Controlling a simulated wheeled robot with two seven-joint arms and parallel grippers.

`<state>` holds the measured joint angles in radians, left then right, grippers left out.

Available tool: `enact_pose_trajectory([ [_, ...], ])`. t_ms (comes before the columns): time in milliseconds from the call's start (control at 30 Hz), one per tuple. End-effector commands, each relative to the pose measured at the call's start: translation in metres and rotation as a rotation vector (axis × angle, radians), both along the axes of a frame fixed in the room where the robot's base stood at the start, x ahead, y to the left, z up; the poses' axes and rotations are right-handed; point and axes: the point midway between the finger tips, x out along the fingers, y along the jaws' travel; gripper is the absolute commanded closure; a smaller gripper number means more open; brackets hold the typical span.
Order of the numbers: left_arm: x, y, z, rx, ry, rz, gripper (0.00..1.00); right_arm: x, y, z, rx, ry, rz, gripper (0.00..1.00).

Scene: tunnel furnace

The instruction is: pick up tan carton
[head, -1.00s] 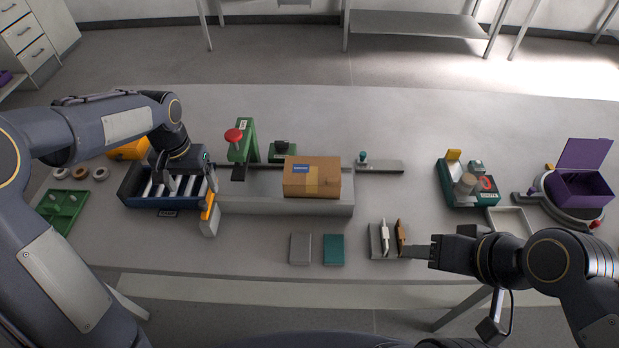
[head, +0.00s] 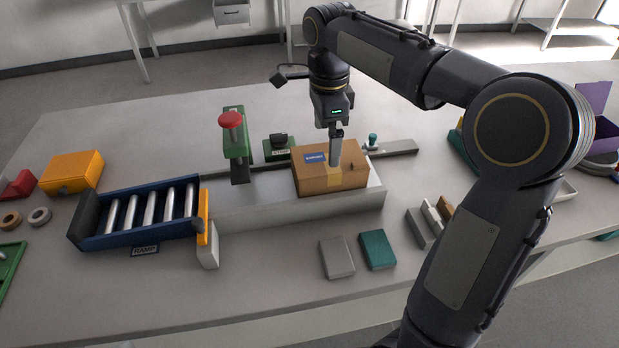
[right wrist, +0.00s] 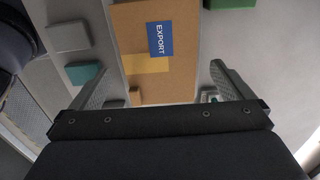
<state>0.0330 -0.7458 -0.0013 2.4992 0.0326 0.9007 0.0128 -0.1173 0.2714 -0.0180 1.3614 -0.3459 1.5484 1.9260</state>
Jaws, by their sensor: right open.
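The tan carton (head: 318,181) sits on the pale raised platform at the middle of the table, with a blue label on its top. In the right wrist view the carton (right wrist: 180,78) shows its blue EXPORT label and a yellow tape strip. My right gripper (head: 335,160) points down above the carton. In the right wrist view my right gripper (right wrist: 157,80) is open, with its fingers apart on either side of the carton's width; I cannot tell whether they touch it. My left gripper is out of the head view.
A blue roller ramp (head: 150,212) stands left of the platform (head: 260,208). A green stand with a red knob (head: 232,119) is behind it. A grey block (head: 336,257) and a teal block (head: 377,249) lie in front. A yellow box (head: 72,172) is at far left.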

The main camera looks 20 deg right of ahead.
Motion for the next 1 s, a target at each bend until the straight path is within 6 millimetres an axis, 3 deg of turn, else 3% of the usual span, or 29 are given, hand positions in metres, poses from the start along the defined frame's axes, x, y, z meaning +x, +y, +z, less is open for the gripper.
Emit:
enact_pose_trajectory([
  [433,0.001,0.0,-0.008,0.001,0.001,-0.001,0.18,-0.003,-0.006,-0.06,0.003,0.002,0.004,0.0],
  [767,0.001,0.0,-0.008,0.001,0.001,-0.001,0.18,-0.003,-0.006,-0.069,0.003,-0.001,0.004,0.0],
  [1000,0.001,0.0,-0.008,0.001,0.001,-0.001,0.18,-0.003,-0.006,-0.069,0.003,-0.002,0.004,0.28],
])
